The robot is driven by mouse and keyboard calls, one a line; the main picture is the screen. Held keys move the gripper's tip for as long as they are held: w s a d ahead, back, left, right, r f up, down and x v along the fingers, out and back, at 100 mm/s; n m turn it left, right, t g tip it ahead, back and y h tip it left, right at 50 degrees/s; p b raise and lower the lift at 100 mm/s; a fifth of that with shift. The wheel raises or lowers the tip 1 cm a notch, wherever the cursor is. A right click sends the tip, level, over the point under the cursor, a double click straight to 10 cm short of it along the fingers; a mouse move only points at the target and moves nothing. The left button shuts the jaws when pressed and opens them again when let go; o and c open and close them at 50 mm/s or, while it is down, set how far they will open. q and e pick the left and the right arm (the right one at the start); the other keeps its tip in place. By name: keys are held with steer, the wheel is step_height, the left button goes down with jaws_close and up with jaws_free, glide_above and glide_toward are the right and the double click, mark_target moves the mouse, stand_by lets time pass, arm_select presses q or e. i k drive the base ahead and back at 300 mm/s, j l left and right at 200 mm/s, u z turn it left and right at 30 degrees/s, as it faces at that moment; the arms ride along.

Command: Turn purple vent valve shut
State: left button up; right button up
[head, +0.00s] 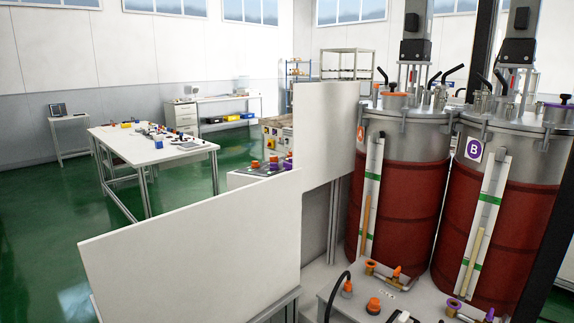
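Tank B (515,200), a red drum with a steel top and a purple B label (474,149), stands at the right. A purple-rimmed fitting (557,105) sits on its lid at the right edge, close to a black lever (565,98). Low in front of the tank are a brass fitting with a purple ring (453,305) and a small purple handle (490,313), cut by the bottom edge. I cannot tell which purple part is the vent valve, or whether it is open or shut. Neither gripper is in view.
Tank A (400,205) with orange fittings stands left of tank B. White panels (195,245) and (325,132) block the space left of the tanks. A white worktable (150,150) with small items stands far left. Green floor (50,215) is clear around it.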

mark_target(288, 166)
steer(key=j+u, duration=0.15)
steer(key=u, duration=0.25)
steer(key=j+u, duration=0.15)
steer(key=u, duration=0.3)
steer(key=i+j+u, duration=0.4)
steer(key=i+j, duration=0.3)
steer(key=j, duration=0.25)
steer(key=i+j+u, duration=0.45)
steer(key=i+j, duration=0.35)
steer(key=i+z, duration=0.2)
steer(key=i, duration=0.45)
steer(key=i+z, duration=0.2)
steer(key=i, duration=0.45)
steer(key=i+j+z, duration=0.2)
steer(key=i, duration=0.45)
steer(key=i+l+z, duration=0.2)
steer(key=z, duration=0.2)
steer(key=i+z, duration=1.05)
steer(key=z, duration=0.25)
steer(key=i+j+z, duration=0.25)
steer(key=z, duration=0.15)
steer(key=i+z, duration=0.7)
steer(key=z, duration=0.2)
steer(key=i+j+z, duration=0.2)
steer(key=i+z, duration=0.25)
steer(key=i+j+z, duration=0.2)
steer(key=z, duration=0.2)
steer(key=i+j+z, duration=0.2)
steer(key=j+z, duration=0.25)
